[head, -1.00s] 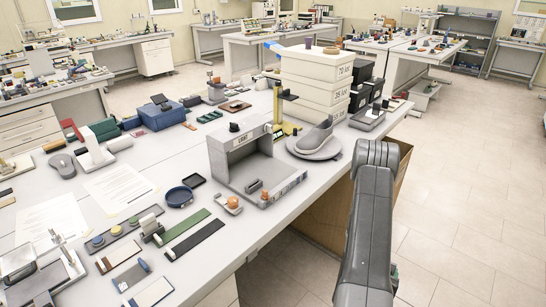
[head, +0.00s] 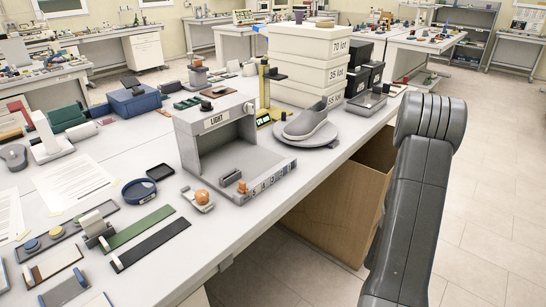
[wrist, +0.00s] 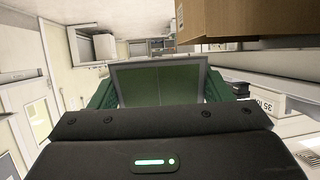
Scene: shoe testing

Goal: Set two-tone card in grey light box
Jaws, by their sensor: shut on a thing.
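The grey light box (head: 200,126), labelled LIGHT, stands on the bench in the head view. Its front is open, and a small grey block (head: 231,177) lies on its floor near the front edge. In the wrist view my gripper (wrist: 158,76) has green fingers on both sides of a flat, grey-rimmed card (wrist: 181,86). The card's two halves show slightly different dark greens. My gripper is shut on this card and away from the light box. The head view shows my arm at the right, but not my gripper or the card.
A shoe (head: 306,122) rests on a round grey turntable (head: 312,142) right of the light box. White lot boxes (head: 301,72) are stacked behind. A cardboard box (head: 335,205) stands below the bench edge. A magnifier (head: 139,191) and dark strips (head: 150,244) lie at front left.

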